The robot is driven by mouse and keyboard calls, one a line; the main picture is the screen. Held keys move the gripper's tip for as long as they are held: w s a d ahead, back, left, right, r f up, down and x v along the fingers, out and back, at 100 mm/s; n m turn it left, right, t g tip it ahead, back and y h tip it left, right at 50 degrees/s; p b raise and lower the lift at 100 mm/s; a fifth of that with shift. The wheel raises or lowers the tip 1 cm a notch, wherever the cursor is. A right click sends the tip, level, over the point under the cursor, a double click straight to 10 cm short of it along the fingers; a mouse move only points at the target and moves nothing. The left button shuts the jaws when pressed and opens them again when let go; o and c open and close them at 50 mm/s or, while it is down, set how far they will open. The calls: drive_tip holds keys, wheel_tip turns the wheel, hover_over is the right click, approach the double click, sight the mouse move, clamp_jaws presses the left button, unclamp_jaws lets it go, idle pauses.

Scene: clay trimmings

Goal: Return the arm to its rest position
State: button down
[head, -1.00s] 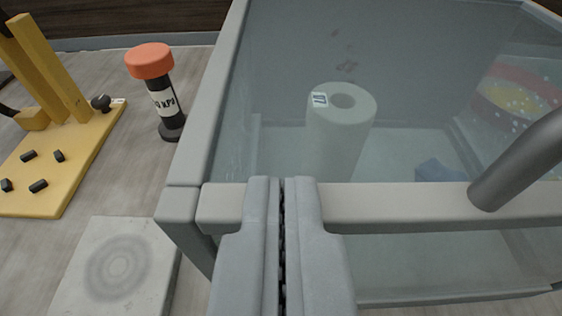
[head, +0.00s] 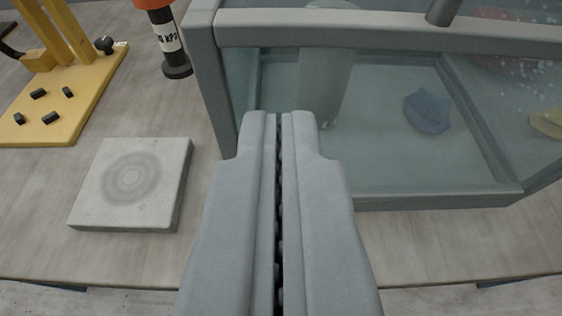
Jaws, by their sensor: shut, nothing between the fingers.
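My gripper (head: 279,118) is shut and empty, pointing away from the camera in the lower middle of the head view. Its fingertips appear in front of the lower part of a clear-walled box with a grey frame (head: 390,33). I cannot tell how far they are from its front panel. Through the panel I see a pale roll (head: 322,85) standing upright, a blue-grey lump (head: 427,111) on the box floor and a yellowish lump (head: 546,122) at the far right.
A pale square slab (head: 135,183) with ring marks lies left of my gripper. A yellow stand (head: 65,105) with several black pegs is at the far left. A black cylinder with an orange cap (head: 168,45) stands beside the box. The front strip of the wooden table (head: 450,245) is clear.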

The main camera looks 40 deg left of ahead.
drive_tip(key=shift+s+d+f, duration=0.6)
drive_tip(key=shift+s+f, duration=0.1)
drive_tip(key=shift+f, duration=0.05)
drive_tip(key=d+r+m+t+h, duration=0.2)
drive_tip(key=d+r+m+h, duration=0.1)
drive_tip(key=d, duration=0.5)
drive_tip(key=s+d+r+m+t+h, duration=0.1)
drive_tip(key=d+r+m+t+h, duration=0.2)
drive_tip(key=d, duration=0.6)
wheel_tip(320, 180, up, 2)
drive_tip(key=m+h, duration=0.1)
drive_tip(key=h, duration=0.1)
drive_tip(key=shift+s+d+r+t+h, duration=0.2)
drive_tip(key=shift+d+t+h, duration=0.1)
